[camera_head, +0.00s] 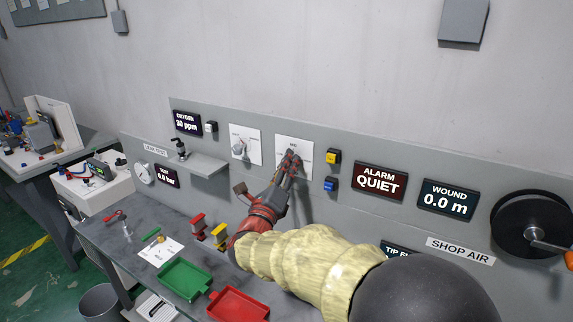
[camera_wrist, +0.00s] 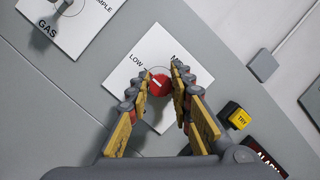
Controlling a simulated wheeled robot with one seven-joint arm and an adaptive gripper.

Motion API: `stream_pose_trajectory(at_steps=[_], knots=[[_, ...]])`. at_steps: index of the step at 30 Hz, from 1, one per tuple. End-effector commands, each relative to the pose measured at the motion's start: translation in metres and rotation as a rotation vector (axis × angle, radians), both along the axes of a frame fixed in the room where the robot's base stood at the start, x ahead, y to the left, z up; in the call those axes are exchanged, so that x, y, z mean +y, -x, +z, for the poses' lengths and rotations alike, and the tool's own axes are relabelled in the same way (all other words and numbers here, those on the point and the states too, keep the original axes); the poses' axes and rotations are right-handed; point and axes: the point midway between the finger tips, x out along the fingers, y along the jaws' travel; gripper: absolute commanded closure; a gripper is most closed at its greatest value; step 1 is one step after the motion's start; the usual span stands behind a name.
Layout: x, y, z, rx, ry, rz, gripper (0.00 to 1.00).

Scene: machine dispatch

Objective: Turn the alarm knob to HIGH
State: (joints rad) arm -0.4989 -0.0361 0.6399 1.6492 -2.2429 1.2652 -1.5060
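The round red alarm knob (camera_wrist: 159,86) sits on a white dial plate (camera_wrist: 122,76) marked LOW and MED in the wrist view. Its white pointer line slants up and left, toward the LOW side. The HIGH mark is not visible. My gripper (camera_wrist: 160,78) has one finger on each side of the knob, very close to it; I cannot tell whether both touch it. In the head view my gripper (camera_head: 290,156) is at the dial plate (camera_head: 293,144) and hides the knob. The alarm display (camera_head: 380,181) reads QUIET.
Yellow (camera_head: 333,157) and blue (camera_head: 331,184) buttons are right of the dial plate. Another dial plate with a knob (camera_head: 240,147) is to its left. A green tray (camera_head: 186,281) and a red tray (camera_head: 238,304) are on the bench below. A reel (camera_head: 530,222) is far right.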

Motion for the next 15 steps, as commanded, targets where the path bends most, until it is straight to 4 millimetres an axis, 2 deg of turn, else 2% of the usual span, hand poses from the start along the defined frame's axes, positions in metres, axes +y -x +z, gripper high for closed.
stream_pose_trajectory(at_steps=[10, 15], knots=[[0.0001, 0.0, -0.0001, 0.0, 0.0, 0.0, 1.0], [0.0002, 0.0001, -0.0002, 0.0, 0.0, 0.0, 1.0]])
